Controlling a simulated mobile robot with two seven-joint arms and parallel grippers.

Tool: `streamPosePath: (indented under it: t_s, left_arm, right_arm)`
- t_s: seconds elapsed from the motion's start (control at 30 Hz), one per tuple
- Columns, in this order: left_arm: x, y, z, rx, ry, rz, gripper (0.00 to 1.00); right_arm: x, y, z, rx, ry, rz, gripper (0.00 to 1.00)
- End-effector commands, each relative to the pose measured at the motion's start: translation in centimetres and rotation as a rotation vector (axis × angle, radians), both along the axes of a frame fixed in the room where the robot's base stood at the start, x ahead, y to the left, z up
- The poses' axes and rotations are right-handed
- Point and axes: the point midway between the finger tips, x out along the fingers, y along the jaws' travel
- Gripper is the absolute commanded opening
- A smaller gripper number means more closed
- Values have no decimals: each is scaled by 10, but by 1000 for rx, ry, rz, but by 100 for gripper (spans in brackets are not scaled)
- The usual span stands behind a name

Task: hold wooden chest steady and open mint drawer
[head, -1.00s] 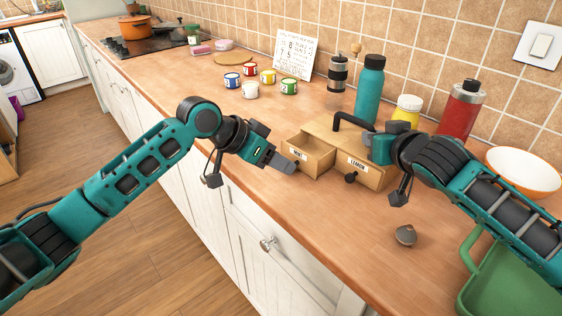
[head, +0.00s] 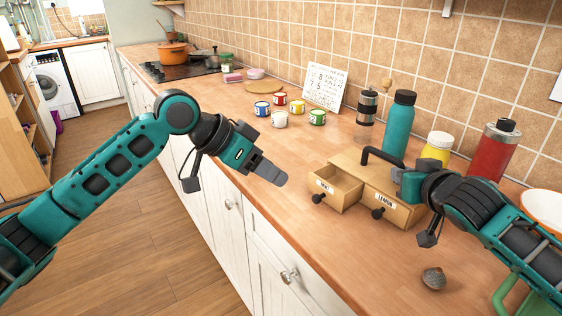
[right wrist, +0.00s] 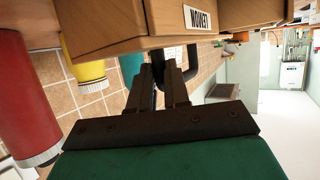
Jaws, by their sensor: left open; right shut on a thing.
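The wooden chest (head: 410,205) stands on the counter with a black handle (head: 378,155) on top. Its mint drawer (head: 340,197), on the left, is pulled out and looks empty; its dark knob shows at the front. The lemon drawer (head: 393,209) beside it is shut. My left gripper (head: 272,172) is open and empty, to the left of the mint drawer and apart from its knob. My right gripper (head: 402,180) is shut on the chest's handle; in the right wrist view its fingers (right wrist: 167,80) close on the black bar beside the wood, partly hiding it.
A teal bottle (head: 398,125), a grinder (head: 366,112), a yellow jar (head: 437,148) and a red bottle (head: 493,150) stand behind the chest. Several small cups (head: 280,119) stand further left. A small dark-topped object (head: 433,279) lies in front on the right.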

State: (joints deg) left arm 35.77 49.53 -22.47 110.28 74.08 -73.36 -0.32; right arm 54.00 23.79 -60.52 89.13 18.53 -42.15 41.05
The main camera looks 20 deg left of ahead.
Motion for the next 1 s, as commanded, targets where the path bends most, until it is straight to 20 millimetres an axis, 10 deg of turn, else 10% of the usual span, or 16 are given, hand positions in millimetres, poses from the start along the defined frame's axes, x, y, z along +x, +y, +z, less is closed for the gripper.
streamPosePath:
  t_s: [0.33,1.0]
  left_arm:
    - [0,0,0,-1,-1,0,47]
    - [0,0,0,-1,-1,0,47]
  right_arm:
    - [0,0,0,0,0,-1,46]
    - [-44,-22,19,0,0,1,46]
